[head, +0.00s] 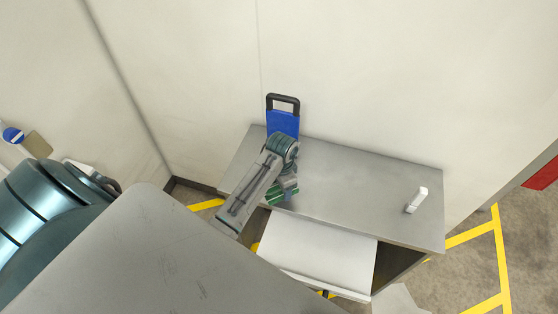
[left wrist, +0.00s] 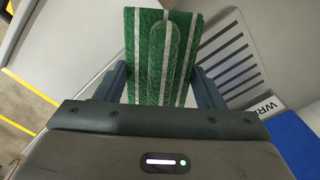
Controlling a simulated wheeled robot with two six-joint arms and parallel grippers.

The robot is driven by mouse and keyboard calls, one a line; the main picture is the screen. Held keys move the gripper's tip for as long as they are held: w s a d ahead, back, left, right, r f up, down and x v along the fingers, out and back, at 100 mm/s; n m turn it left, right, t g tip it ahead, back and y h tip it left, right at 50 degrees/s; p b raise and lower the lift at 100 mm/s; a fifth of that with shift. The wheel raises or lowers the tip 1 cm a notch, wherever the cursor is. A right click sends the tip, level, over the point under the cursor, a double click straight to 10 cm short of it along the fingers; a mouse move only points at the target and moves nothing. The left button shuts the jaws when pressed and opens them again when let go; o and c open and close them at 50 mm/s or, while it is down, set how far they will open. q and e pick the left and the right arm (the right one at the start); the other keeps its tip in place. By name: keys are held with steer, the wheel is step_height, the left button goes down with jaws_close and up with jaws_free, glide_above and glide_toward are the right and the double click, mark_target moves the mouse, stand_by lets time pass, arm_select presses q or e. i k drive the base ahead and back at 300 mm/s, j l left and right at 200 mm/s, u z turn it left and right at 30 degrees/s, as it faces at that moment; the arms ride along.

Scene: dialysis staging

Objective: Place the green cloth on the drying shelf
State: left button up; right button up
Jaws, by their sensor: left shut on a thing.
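The green cloth (left wrist: 185,60) has white stripes and is folded, and it sits between the two fingers of my left gripper (left wrist: 160,82) in the left wrist view. The gripper is shut on it. In the head view my left gripper (head: 284,186) is over the left part of a grey metal bench (head: 345,180), with a bit of green cloth (head: 276,198) showing near its front edge. I cannot tell whether the cloth touches the bench. Which surface is the drying shelf is not clear. My right gripper is not in view.
A blue item (head: 283,122) with a black handle stands at the bench's back, near my left wrist. A small white object (head: 416,200) is at the right end. A white panel (head: 318,262) juts out below the front edge. The bench's middle is clear.

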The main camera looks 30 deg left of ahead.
mark_target(309, 250)
steer(key=k+l, duration=0.15)
steer(key=k+j+z, duration=0.3)
steer(key=k+z, duration=0.3)
steer(key=k, duration=0.15)
steer(key=i+j, duration=0.5)
